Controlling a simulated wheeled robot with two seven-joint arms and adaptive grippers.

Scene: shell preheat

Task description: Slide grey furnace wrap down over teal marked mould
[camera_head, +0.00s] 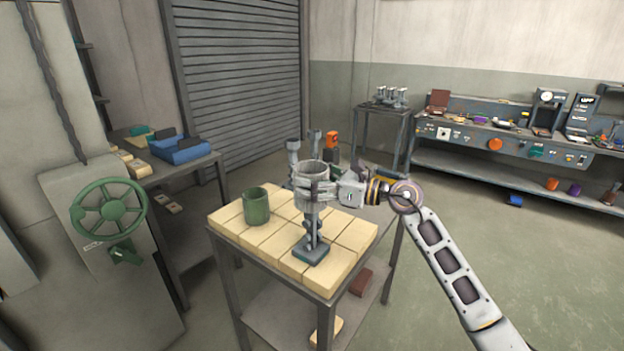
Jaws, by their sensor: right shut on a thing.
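The grey furnace wrap (311,171) is an open-topped cylinder above the tiled stand. My right gripper (322,190) comes from the right and is shut on it, holding it upright. Directly below the wrap is a slim grey mould (311,237) on a dark teal square base (311,252) at the stand's front. The mould's upper part is hidden, and I cannot tell whether the wrap is around its top or only in line with it. My left gripper is not in view.
A green cylinder (256,206) stands left on the tiled stand (262,246). More grey moulds (294,153) and an orange-topped item (331,141) are behind the wrap. A green handwheel (109,209) is at left, and a long bench (470,133) at back right.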

